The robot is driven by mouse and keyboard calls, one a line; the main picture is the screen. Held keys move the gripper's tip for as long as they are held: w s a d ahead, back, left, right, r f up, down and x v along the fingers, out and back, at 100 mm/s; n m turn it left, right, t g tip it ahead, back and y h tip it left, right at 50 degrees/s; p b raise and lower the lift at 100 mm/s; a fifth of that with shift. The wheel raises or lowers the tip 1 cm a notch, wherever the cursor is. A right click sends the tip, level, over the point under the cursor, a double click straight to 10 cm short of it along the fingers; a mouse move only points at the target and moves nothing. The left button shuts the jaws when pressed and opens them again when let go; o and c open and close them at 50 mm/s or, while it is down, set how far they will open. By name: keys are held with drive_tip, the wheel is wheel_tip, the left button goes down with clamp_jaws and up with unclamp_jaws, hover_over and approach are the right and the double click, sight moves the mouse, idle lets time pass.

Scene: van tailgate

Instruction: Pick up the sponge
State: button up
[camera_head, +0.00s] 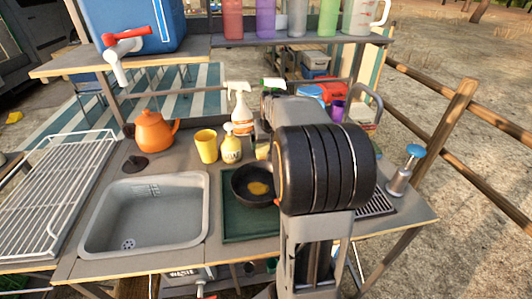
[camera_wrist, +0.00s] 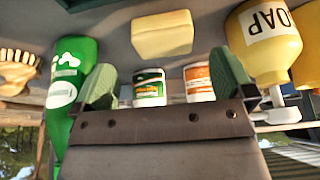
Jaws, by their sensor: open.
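The sponge (camera_wrist: 162,35) is a pale yellow block with rounded edges. In the wrist view it lies on the grey counter, at the top middle. My gripper (camera_wrist: 164,68) is open, with its two green-padded fingers apart and nothing between them. The sponge sits ahead of the fingertips, roughly centred between them and apart from both. In the head view my arm hides the gripper. A small yellow patch (camera_head: 262,151) beside my arm may be the sponge, but I cannot tell for sure.
In the wrist view a soap bottle (camera_wrist: 264,45) stands right of the sponge and a green bottle (camera_wrist: 72,88) left. Two small cans (camera_wrist: 149,87) (camera_wrist: 198,83) show beyond the gripper's edge. A brush (camera_wrist: 17,70) is far left. The head view shows a pan (camera_head: 252,186) and a sink (camera_head: 146,212).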

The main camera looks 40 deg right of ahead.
sight(266, 151)
drive_tip(key=shift+x, duration=3.25)
drive_tip(key=shift+a, duration=0.1)
drive_tip(key=shift+c, duration=0.5)
drive_tip(key=c, duration=0.8)
drive_tip(key=shift+o, duration=0.2)
drive_tip(key=shift+r, duration=0.1)
